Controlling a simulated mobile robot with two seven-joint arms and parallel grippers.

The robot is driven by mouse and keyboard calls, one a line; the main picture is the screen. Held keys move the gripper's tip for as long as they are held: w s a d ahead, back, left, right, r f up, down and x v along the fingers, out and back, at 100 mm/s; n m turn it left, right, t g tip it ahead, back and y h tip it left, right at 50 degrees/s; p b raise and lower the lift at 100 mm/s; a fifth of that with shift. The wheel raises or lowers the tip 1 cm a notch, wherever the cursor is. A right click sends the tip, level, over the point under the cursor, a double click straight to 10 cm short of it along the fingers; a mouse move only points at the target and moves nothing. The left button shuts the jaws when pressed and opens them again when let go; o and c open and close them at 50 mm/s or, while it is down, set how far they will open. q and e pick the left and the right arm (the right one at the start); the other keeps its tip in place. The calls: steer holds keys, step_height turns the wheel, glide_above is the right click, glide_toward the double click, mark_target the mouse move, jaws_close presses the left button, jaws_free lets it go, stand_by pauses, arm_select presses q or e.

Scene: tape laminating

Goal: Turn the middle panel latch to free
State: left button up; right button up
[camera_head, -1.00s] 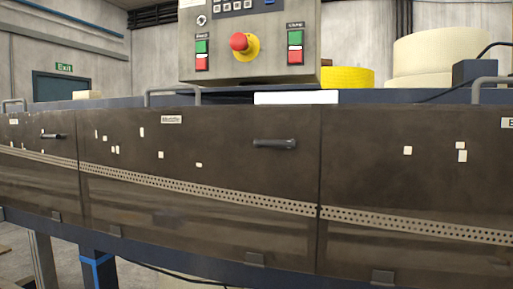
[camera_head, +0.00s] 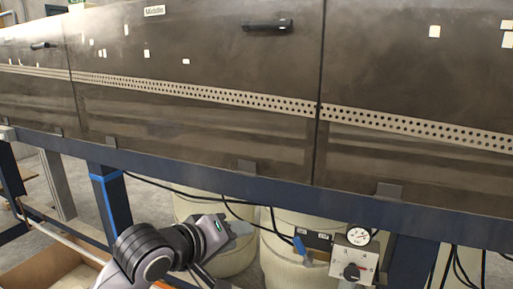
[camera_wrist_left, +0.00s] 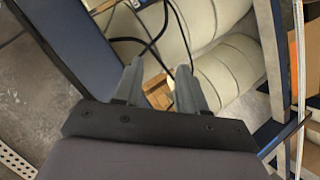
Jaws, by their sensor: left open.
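The middle panel (camera_head: 200,60) is a dark, smoky sheet with a "Middle" label (camera_head: 154,10) at its top. Its latch (camera_head: 268,25) is a black handle near the panel's upper right corner, lying about level. My left gripper (camera_head: 240,236) is low in the head view, below the panel and far from the latch, with nothing seen between its fingers. In the left wrist view my left gripper (camera_wrist_left: 157,84) shows two grey fingers standing apart. The latch is not in the left wrist view. My right gripper is in neither view.
A blue frame beam (camera_head: 290,186) runs under the panels. A similar panel (camera_head: 420,70) adjoins on the right, another on the left.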

arm_select(q)
steer(key=d+r+n+t+b, duration=0.1)
steer(key=d+r+n+b, duration=0.2)
steer(key=r, duration=1.8)
steer(key=n+t+y+p, duration=0.1)
steer(key=n+t, duration=0.2)
steer(key=n, duration=0.4)
glide_toward(259, 24)
steer(key=r+x, duration=0.1)
steer(key=x, duration=0.3)
steer(key=p+x, duration=0.1)
steer(key=x, duration=0.1)
steer(key=p+x, duration=0.1)
steer(key=x, duration=0.1)
steer(key=shift+f, duration=0.4)
steer(key=shift+w+d+f, duration=0.2)
steer(key=shift+w+d, duration=0.05)
steer(key=shift+w, duration=0.35)
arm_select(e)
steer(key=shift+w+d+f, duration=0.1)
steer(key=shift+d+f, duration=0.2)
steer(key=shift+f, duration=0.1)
arm_select(q)
steer(key=shift+m, duration=0.3)
jaws_close()
